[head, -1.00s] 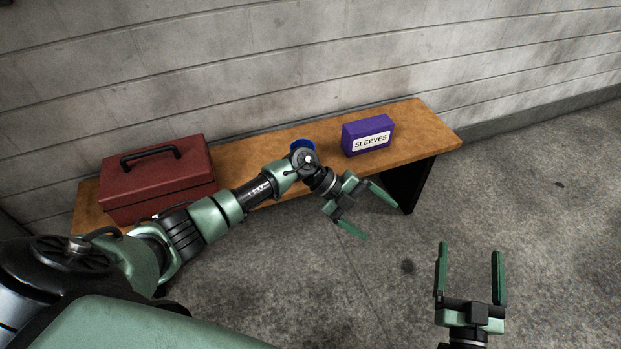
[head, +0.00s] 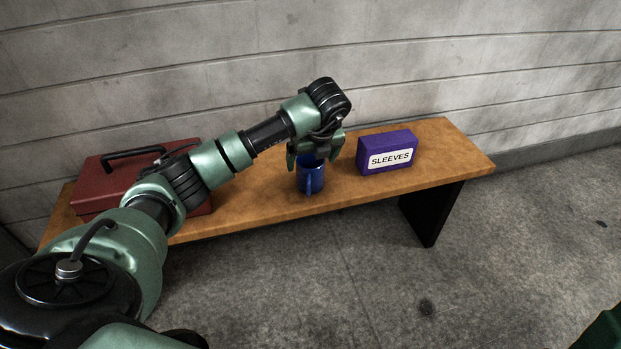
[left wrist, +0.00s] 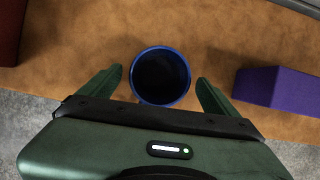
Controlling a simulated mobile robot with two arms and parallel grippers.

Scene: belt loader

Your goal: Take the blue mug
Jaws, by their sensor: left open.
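The blue mug (head: 311,178) stands upright on the wooden bench, near its front edge. The left wrist view looks down into its dark opening, and the mug's rim (left wrist: 161,102) shows there. My left gripper (head: 314,163) is above the mug and points down, with a finger on each side of its upper part. In the left wrist view the left gripper (left wrist: 158,92) is open, its fingers apart from the rim, with the mug between and slightly ahead of them. In the head view, a green piece at the bottom right corner is too cropped to show my right gripper's jaws.
The wooden bench (head: 455,150) stands against a grey wall. A purple box labelled SLEEVES (head: 388,152) is just right of the mug. A red toolbox (head: 95,183) sits at the left end, partly behind my arm. The grey floor in front is clear.

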